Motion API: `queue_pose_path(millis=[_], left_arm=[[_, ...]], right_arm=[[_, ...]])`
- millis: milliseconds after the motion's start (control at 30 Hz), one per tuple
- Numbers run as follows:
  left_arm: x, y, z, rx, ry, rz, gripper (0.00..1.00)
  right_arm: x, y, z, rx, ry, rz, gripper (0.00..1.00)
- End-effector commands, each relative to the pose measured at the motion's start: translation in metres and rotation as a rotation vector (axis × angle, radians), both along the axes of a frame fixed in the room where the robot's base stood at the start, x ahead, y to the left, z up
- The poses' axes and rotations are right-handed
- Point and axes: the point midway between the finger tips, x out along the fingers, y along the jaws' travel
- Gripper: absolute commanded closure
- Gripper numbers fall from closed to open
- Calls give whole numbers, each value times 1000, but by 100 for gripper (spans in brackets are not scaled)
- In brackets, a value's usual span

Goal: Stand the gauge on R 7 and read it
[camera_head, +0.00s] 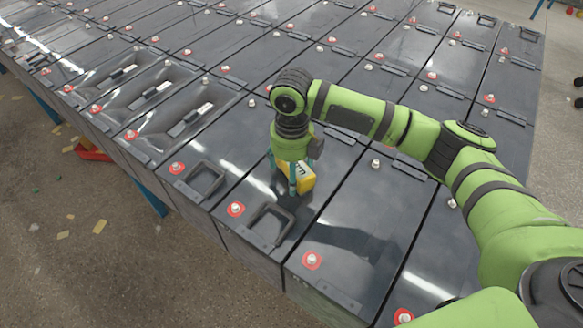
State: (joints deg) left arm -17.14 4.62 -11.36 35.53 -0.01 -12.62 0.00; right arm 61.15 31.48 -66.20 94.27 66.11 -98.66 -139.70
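A yellow gauge (306,180) with dark lettering is at the top face of a dark battery (325,158) in the near row. My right gripper (284,180) points down at it, with its teal fingers on either side of the gauge's left part. The fingers look closed on the gauge. I cannot tell whether the gauge's underside touches the battery top. Its reading is too small to make out, and I see no legible R 7 mark. My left gripper is not in view.
Rows of dark batteries with red-ringed and pale terminals fill the bench. Several in the near row at left have sunken tops (178,112). The floor (80,260) in front holds yellow scraps and a red object (92,153).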

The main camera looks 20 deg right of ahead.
Motion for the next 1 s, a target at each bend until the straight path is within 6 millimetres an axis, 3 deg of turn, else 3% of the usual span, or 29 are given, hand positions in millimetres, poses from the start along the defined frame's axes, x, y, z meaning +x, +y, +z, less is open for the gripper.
queue_pose_path(millis=[267,700,1000], left_arm=[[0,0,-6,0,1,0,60],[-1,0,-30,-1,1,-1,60],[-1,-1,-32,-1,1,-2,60]], right_arm=[[1,0,15,2,-5,1,18],[1,0,103,1,-4,1,18],[0,0,124,0,1,0,18]])
